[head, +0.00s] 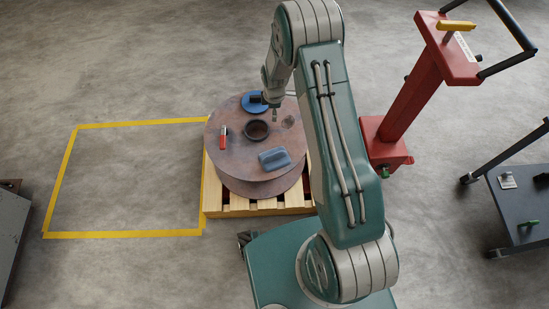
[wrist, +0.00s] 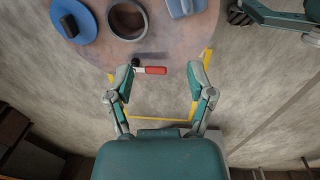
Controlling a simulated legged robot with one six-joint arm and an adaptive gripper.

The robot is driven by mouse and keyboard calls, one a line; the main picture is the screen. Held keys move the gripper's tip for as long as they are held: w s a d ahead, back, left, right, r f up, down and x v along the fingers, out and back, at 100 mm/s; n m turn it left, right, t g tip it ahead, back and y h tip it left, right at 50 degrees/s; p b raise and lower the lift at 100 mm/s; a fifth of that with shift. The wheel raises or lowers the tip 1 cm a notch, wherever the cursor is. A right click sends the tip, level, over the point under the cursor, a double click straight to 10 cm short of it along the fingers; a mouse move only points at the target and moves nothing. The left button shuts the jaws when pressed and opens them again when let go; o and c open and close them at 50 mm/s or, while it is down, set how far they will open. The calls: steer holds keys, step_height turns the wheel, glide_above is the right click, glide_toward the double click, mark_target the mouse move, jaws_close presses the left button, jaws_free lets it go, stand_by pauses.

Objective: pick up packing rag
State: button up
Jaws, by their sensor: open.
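A folded blue-grey cloth, which looks like the packing rag (head: 275,158), lies on the near right part of the reel's round top (head: 234,166). In the wrist view the rag (wrist: 184,8) is cut off by the top edge. My gripper (head: 274,115) is above the far part of the reel, beyond the rag and apart from it. In the wrist view my gripper (wrist: 160,76) has its fingers spread with nothing held.
A red-handled tool (head: 223,138) lies left of the reel's dark centre hole (head: 257,131). A blue disc (head: 247,108) with a black block is at the back. The reel stands on a wooden pallet (head: 240,206). A red post (head: 411,95) stands at right. The yellow-outlined floor (head: 125,180) is clear.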

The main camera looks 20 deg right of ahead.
mark_target(275, 154)
steer(key=s+f+n, duration=0.1)
steer(key=f, duration=0.4)
steer(key=s+f+n, duration=0.1)
steer(key=f, duration=0.5)
steer(key=s+f+n+g, duration=0.1)
steer(key=f, duration=0.5)
steer(key=shift+s+f+n, duration=0.1)
steer(key=shift+s+n, duration=0.2)
step_height(275, 154, down, 5)
steer(key=shift+w+a+f, duration=0.1)
steer(key=shift+w+f, duration=0.05)
steer(key=shift+f, duration=1.2)
steer(key=shift+w+a+f, duration=0.1)
steer(key=shift+w+f, duration=0.05)
steer(key=shift+f, duration=1.15)
jaws_close()
